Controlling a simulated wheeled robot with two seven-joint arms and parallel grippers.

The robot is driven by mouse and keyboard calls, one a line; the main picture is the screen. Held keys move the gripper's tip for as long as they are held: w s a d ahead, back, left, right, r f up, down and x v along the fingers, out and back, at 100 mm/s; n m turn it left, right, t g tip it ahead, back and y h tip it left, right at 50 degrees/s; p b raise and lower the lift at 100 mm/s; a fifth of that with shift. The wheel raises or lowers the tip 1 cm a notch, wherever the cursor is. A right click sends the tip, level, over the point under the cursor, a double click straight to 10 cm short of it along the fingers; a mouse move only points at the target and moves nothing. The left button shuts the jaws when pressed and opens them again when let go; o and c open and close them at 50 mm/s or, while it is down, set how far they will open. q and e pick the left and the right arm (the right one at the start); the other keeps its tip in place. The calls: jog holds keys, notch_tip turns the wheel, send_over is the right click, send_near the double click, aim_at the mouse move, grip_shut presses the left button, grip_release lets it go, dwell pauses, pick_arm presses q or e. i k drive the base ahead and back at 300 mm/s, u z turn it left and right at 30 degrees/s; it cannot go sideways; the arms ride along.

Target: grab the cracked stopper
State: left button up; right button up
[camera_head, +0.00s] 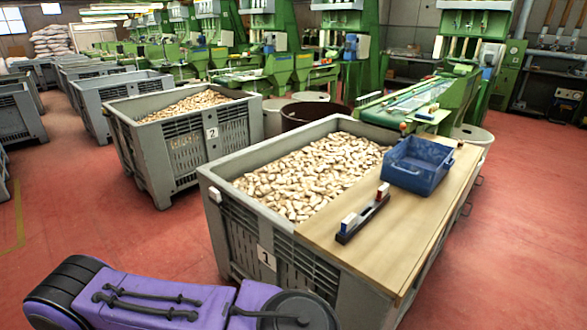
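Many pale cork stoppers (315,172) fill the grey crate (215,185) marked 1 in front of me. They lie in a loose heap and are too small here to tell a cracked one from the others. No stopper stands out on the wooden board (400,240) on the right part of this crate. Neither of my grippers shows. A purple and black part of my own arm lies across the bottom left, in front of the crate's near side.
A second crate (150,150) marked 2, holding stoppers, stands behind left. Green machines (280,65) line the back. Red floor is open at right.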

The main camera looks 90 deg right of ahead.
aim_at(260, 188)
jog(key=z, duration=0.75)
jog(key=i, duration=4.3)
jog(key=z, duration=4.25)
